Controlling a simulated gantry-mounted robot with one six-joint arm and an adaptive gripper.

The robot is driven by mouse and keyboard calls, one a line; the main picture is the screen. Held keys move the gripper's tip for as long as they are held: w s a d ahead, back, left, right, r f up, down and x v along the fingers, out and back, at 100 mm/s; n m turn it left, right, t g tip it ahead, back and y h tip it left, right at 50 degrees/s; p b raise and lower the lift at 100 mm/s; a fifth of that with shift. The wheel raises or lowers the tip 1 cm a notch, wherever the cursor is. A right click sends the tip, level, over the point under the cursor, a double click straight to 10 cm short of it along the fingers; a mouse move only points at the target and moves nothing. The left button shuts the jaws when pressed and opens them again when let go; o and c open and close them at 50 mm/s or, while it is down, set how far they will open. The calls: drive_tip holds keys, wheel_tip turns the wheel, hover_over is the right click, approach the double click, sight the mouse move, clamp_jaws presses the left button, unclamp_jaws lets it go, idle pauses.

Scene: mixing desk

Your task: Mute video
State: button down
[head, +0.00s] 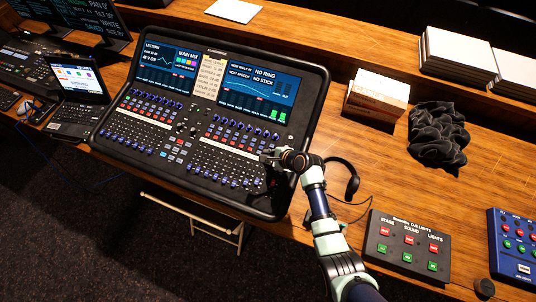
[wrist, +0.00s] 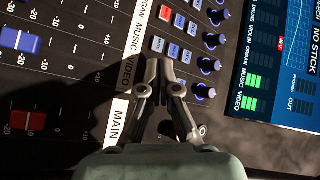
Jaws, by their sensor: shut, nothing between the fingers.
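The mixing desk (head: 215,120) is a black console with faders, knobs, coloured buttons and two screens. My gripper (head: 268,157) is over its right side, near the end of the channel rows. In the wrist view my gripper (wrist: 160,66) is shut and empty, its fingertips beside the white VIDEO label (wrist: 126,76). The fingers cover the place where the video channel's buttons would be, so I cannot tell the mute button's state or whether the tips touch it. The MUSIC row's buttons (wrist: 173,50) look unlit. A red-lit button (wrist: 166,13) sits in the row above.
Blue knobs (wrist: 208,65) stand close to the right of the fingers. Black headphones (head: 350,178) lie right of the desk. A cue-light box (head: 407,242) is at lower right. A laptop (head: 78,95) stands at left. Bare wood (head: 450,190) lies at right.

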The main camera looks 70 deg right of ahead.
drive_tip(key=shift+a+r+p, duration=0.1)
drive_tip(key=shift+r+p, duration=0.4)
drive_tip(key=shift+r, duration=0.05)
drive_tip(key=r+p, duration=0.1)
drive_tip(key=p, duration=0.1)
drive_tip(key=r+p, duration=0.1)
drive_tip(key=r, duration=0.1)
drive_tip(key=r+p, duration=0.2)
drive_tip(key=shift+a+r+p, duration=0.1)
drive_tip(key=shift+a+p, duration=0.15)
drive_tip(key=shift+p, duration=0.1)
idle(0.6)
